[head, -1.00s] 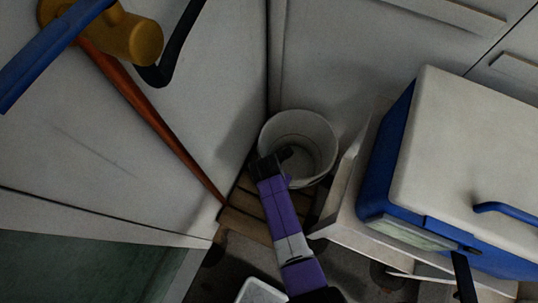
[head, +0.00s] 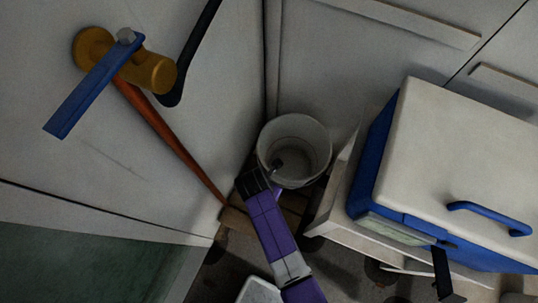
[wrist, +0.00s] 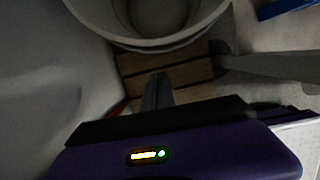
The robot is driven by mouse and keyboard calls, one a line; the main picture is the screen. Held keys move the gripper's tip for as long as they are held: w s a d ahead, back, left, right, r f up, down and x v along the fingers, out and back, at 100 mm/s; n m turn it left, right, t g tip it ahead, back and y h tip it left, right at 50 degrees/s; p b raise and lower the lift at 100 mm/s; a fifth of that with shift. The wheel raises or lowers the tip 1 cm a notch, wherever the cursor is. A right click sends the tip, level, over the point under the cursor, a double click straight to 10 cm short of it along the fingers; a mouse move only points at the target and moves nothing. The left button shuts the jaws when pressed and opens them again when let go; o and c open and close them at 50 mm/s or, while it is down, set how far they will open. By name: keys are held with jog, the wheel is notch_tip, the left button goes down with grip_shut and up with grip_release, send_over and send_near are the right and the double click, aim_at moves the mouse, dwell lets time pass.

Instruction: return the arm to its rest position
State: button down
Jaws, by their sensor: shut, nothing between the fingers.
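My purple arm reaches up from the bottom middle of the head view. Its dark gripper (head: 277,164) shows in front of the white bucket (head: 318,148). In the wrist view my gripper (wrist: 158,82) has its fingers together, with nothing held. It points towards a slatted wooden platform (wrist: 190,70), below the bucket's rim (wrist: 165,45). From these views I cannot tell how far the gripper is from the bucket.
A brass valve with a blue lever (head: 90,90) and an orange pipe (head: 165,135) are on the left wall. A blue box with a white lid (head: 460,140) stands on the right. A white container (head: 260,291) is at the bottom.

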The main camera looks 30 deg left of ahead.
jog(key=shift+p+v, duration=0.45)
jog(key=shift+v, duration=1.35)
jog(key=w+a+r+m+t+y, duration=0.2)
jog(key=w+a+r+m+y, duration=0.1)
jog(key=w+a+r+m, duration=0.15)
notch_tip(320, 180, up, 9)
jog(key=d+m+t+y+p, duration=0.2)
jog(key=d+m+t+y, duration=0.15)
jog(key=m, duration=0.75)
jog(key=s+d+r+m+t+p, duration=0.2)
jog(key=s+d+r+m+t, duration=0.15)
jog(key=d+r+m, duration=0.5)
jog(key=s+d+r+m+t+p, duration=0.25)
jog(key=s+d+r+m, duration=0.3)
jog(key=d+r, duration=0.65)
jog(key=s+d+r+m+h+p, duration=0.4)
jog(key=s+d+r+m+h, duration=0.2)
jog(key=s+d+r, duration=0.5)
jog(key=shift+s+d+r+m, duration=0.35)
jog(key=shift+s+d, duration=0.65)
jog(key=shift+s, duration=0.05)
